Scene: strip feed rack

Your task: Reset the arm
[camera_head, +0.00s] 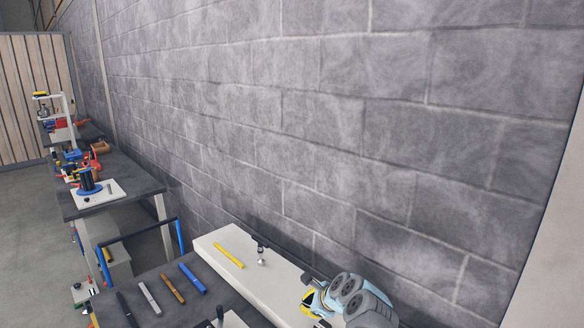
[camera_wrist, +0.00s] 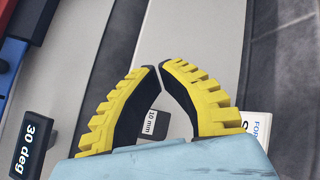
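My gripper (camera_head: 309,300) shows at the bottom of the head view, low at the right end of a pale board (camera_head: 262,283). Its yellow side is visible, but the fingertips are hard to make out there. In the wrist view my gripper (camera_wrist: 157,67) has two yellow ribbed fingers with black inner faces. The fingers lean together and their tips meet or nearly meet. A small "10 mm" label (camera_wrist: 150,122) shows in the gap behind the tips, apparently on something beyond the fingers.
A yellow strip (camera_head: 229,255) and a small upright metal fitting (camera_head: 261,254) are on the board. Blue (camera_head: 192,278), brown (camera_head: 172,288), grey (camera_head: 149,298) and black strips lie on the dark bench. A block wall (camera_head: 330,130) runs behind. A "30 deg" block (camera_wrist: 34,143) shows in the wrist view.

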